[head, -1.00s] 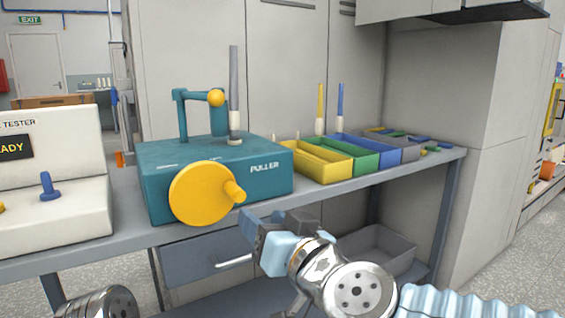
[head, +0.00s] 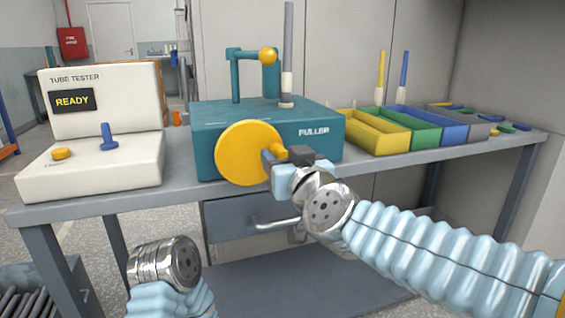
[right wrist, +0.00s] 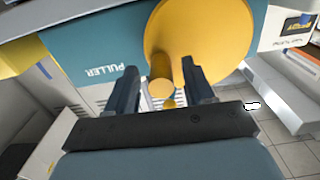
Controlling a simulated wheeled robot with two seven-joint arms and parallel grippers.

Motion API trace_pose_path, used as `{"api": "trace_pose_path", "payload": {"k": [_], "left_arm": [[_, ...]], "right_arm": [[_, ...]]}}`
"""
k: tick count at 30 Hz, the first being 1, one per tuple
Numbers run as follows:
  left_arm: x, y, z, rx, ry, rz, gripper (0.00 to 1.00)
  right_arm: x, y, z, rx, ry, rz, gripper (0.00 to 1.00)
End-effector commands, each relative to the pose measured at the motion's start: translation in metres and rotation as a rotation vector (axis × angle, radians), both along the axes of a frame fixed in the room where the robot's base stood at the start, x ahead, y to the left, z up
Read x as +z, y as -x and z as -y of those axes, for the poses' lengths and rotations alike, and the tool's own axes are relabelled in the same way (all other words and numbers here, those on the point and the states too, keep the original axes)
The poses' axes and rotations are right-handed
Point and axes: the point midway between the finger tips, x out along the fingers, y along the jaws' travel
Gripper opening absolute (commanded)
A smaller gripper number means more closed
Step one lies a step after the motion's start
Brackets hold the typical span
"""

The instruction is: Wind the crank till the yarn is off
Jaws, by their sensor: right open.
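The teal puller box (head: 225,120) stands on the bench, with the round yellow crank disc (head: 243,155) on its front. The crank's yellow handle (head: 274,146) sticks out at the disc's right side. My right gripper (head: 281,158) is at the handle. In the right wrist view its fingers (right wrist: 158,72) stand open on both sides of the handle (right wrist: 162,88), and a gap shows. On top of the box stand a tall grey rod in a white base (head: 287,60) and a teal arm with a yellow ball (head: 268,55). I cannot make out loose yarn. Only my left arm's link shows, not its gripper.
The white tube tester (head: 105,105), reading READY, stands left of the puller. Yellow (head: 372,140), green and blue bins stand to the right, with upright yellow and blue rods behind. A drawer with a handle (head: 275,222) lies under the bench top.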

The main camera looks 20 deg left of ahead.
Motion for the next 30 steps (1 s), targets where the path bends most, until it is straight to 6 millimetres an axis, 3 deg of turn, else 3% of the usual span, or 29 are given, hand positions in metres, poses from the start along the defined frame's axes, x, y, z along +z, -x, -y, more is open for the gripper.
{"api": "trace_pose_path", "payload": {"k": [11, 22, 30], "left_arm": [[-0.0013, 0.0000, 0.0004, 0.000, 0.001, 0.000, 0.00], [-0.0013, -0.0001, 0.0002, 0.000, 0.001, 0.000, 0.00], [-0.0024, 0.0000, 0.0003, 0.000, 0.001, -0.001, 0.00]], "right_arm": [[0.0004, -0.0069, -0.0050, 0.001, -0.001, -0.001, 0.53], [0.0003, -0.0067, -0.0049, 0.001, -0.001, -0.001, 0.00], [-0.0016, -0.0070, -0.0044, 0.001, -0.019, -0.014, 0.00]]}}
